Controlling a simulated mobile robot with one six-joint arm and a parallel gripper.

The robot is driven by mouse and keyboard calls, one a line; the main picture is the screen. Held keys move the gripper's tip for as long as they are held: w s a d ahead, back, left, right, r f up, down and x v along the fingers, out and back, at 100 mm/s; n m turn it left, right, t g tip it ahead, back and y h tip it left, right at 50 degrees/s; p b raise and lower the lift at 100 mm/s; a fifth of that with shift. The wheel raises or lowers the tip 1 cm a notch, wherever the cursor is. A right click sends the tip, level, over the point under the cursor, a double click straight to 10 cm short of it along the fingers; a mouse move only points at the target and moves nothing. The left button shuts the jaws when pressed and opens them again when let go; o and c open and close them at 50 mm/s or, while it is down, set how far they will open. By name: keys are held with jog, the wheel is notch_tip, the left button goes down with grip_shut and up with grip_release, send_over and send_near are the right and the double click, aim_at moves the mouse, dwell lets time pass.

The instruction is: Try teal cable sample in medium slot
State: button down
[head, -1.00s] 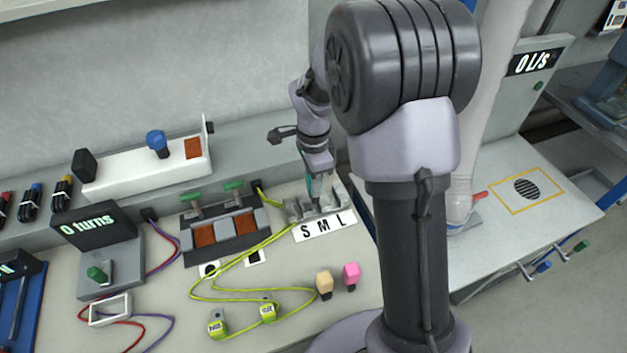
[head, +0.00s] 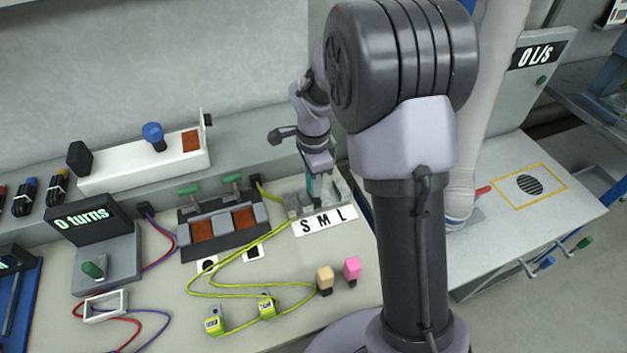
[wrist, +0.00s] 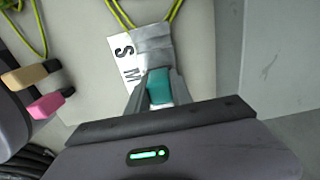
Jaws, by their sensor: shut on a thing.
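The teal cable sample (wrist: 159,87) is between the fingers of my gripper (wrist: 157,84) in the wrist view. My gripper (head: 313,190) is shut on it, directly over the grey slot block (head: 294,205) behind the S M L label (head: 325,221). In the wrist view the slot block (wrist: 152,42) lies just beyond the fingertips, and the sample lines up near the letter M. The fingers hide the sample's lower end, so I cannot tell whether it is inside the medium slot. The L side is hidden by my gripper in the wrist view.
Beige (head: 325,280) and pink (head: 352,268) samples stand on the table in front of the label. Yellow-green cables (head: 240,295) run across the table to the left. A dark fixture with green handles (head: 225,228) stands left of the slot block. My arm column blocks the view at right.

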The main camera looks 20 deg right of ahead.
jog(key=shift+f+b, duration=0.5)
jog(key=shift+f, duration=0.2)
jog(key=c, duration=1.1)
grip_release()
jog(key=shift+o, duration=0.2)
notch_tip(320, 180, up, 18)
jog(key=p, duration=0.7)
jog(key=shift+f, duration=0.25)
